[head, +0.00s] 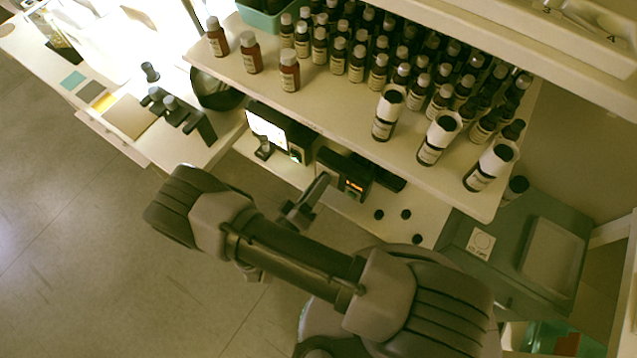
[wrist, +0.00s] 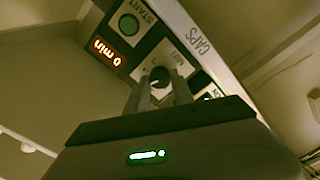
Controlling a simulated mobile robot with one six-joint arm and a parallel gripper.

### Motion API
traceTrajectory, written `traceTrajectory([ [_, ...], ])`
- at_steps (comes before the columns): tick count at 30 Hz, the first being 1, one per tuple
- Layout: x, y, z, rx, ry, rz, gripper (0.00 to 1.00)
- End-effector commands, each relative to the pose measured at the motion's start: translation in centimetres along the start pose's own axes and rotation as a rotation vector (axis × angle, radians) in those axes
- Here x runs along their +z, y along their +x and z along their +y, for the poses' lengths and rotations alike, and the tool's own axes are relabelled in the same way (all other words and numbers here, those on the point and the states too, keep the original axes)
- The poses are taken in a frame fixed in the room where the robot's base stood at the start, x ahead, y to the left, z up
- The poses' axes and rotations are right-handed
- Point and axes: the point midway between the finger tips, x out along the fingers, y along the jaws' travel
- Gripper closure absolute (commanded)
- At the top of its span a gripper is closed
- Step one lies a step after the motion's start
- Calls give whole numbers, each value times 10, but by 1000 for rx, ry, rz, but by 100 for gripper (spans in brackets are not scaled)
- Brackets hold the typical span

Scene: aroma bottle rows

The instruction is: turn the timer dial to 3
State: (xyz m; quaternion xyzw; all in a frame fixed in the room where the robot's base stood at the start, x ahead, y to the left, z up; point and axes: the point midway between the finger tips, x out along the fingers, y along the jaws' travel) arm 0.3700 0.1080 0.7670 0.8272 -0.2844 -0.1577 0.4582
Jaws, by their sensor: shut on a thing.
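The timer dial (wrist: 160,75) is a small dark round knob on a pale plate in the wrist view. My gripper (wrist: 162,85) has one finger on each side of the dial and is shut on it. The fingers partly cover the plate, so the dial's pointer and most of its scale cannot be read. The orange display (wrist: 108,51) beside it reads 0 min, upside down in this view. A green button (wrist: 129,25) is marked START. In the head view my gripper (head: 318,186) reaches the dark timer box (head: 332,161) with its lit orange display (head: 355,184).
Rows of brown bottles (head: 358,64) fill the shelf above, with several nearer its front edge. A device with a bright screen (head: 268,130) stands left of the timer box. Small black caps (head: 406,214) lie to its right. A grey-green box (head: 515,250) stands farther right.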

Motion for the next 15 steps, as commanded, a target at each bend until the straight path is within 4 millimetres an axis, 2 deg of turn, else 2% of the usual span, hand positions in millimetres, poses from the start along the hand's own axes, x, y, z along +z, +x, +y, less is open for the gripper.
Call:
traceTrajectory([
  [15, 0, 0, 0, -1, 31, 0, 100],
])
